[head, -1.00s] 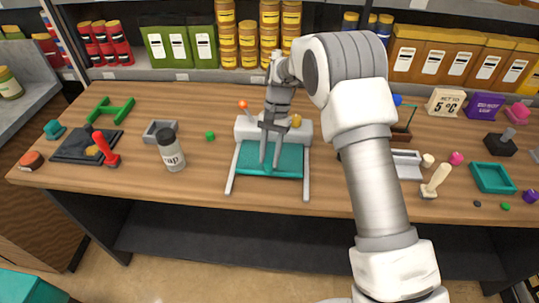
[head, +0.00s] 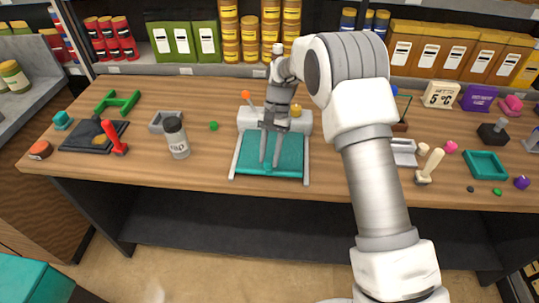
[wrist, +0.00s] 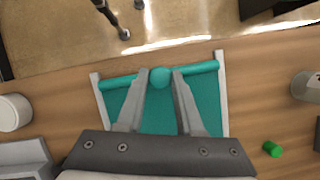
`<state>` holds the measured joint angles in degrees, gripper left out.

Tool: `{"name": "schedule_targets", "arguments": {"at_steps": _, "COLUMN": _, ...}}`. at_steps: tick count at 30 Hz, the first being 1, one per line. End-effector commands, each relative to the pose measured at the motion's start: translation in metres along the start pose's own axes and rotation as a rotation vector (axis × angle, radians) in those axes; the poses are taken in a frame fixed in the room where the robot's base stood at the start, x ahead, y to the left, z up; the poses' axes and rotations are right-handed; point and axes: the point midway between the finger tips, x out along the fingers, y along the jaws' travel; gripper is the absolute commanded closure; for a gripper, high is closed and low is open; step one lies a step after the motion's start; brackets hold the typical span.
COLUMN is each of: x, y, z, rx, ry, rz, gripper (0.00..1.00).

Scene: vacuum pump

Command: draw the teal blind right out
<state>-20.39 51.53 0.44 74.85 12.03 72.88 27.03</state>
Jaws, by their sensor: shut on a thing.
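The teal blind (head: 291,156) is a flat sheet drawn toward the table's front edge from a white housing (head: 304,122), between two pale rails (head: 307,166). Most of the rail length is covered; in the wrist view the sheet (wrist: 205,103) ends in a teal bar (wrist: 120,82) a little short of the rail tips. A round teal knob (wrist: 160,77) sits at the bar's middle. My gripper (head: 270,164) is over the near end of the blind, its fingers (wrist: 160,80) shut on the knob, one on each side.
A grey tray (head: 403,152) and a cream-handled tool (head: 430,167) lie to the right. The table's front edge is just beyond the rail tips.

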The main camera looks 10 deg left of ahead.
Motion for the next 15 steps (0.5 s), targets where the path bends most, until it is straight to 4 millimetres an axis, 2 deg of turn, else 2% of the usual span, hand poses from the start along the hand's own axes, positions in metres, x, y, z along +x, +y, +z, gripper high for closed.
{"name": "schedule_targets", "arguments": {"at_steps": 2, "x": 0.0019, "y": 0.0008, "z": 0.0036, "rx": -0.002, "ry": -0.013, "rz": 0.006, "gripper": 1.00}}
{"name": "schedule_targets", "arguments": {"at_steps": 3, "x": 0.0020, "y": 0.0008, "z": 0.0037, "rx": -0.002, "ry": -0.013, "rz": 0.007, "gripper": 0.61}}
{"name": "schedule_targets", "arguments": {"at_steps": 5, "x": 0.0021, "y": 0.0007, "z": 0.0034, "rx": -0.002, "ry": -0.012, "rz": 0.006, "gripper": 0.51}}
{"name": "schedule_targets", "arguments": {"at_steps": 15, "x": -0.0034, "y": 0.0002, "z": 0.0015, "rx": -0.001, "ry": -0.006, "rz": 0.003, "gripper": 0.51}}
